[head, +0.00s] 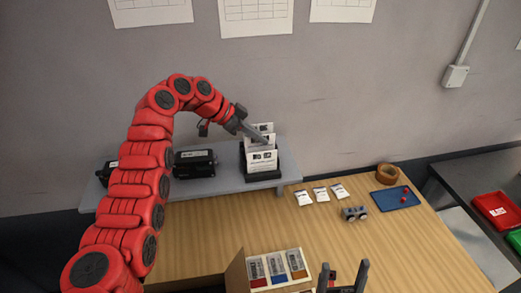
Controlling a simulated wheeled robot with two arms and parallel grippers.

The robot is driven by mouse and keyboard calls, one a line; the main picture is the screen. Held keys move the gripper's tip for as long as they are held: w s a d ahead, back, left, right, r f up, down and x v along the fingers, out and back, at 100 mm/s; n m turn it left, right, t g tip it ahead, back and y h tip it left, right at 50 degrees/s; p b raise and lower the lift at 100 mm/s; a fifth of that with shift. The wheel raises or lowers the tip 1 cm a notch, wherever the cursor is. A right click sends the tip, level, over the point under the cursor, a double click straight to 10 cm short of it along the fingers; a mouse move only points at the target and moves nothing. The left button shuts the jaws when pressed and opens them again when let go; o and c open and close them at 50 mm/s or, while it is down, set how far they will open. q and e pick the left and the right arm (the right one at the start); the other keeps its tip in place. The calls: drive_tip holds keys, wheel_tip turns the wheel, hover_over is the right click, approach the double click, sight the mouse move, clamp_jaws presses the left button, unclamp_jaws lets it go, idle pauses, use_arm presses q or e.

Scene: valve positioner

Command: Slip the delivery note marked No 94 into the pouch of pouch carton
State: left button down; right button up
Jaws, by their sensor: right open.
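White printed notes (262,162) stand upright in a black holder (282,172) on a grey shelf at the back. Their numbers are too small to read. My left gripper (262,143) reaches in from the left, with its fingers at the top of the rear notes. I cannot tell whether it is shut on one. An open cardboard carton (237,275) stands at the front edge of the view, with labelled red, blue and orange packs inside. No pouch can be made out on it. My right gripper (347,271) is open, right of the carton.
Dark valve units (195,163) sit on the grey shelf (228,182), partly behind my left arm. Several white packets (321,194), a small metal part (354,213), a tape roll (387,173) and a blue tray (384,203) lie on the wooden table. Red (497,210) and green bins stand at the right.

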use_arm(q)
drive_tip(key=shift+r+p, duration=0.45)
drive_tip(key=shift+r, duration=1.75)
drive_tip(key=shift+r, duration=0.1)
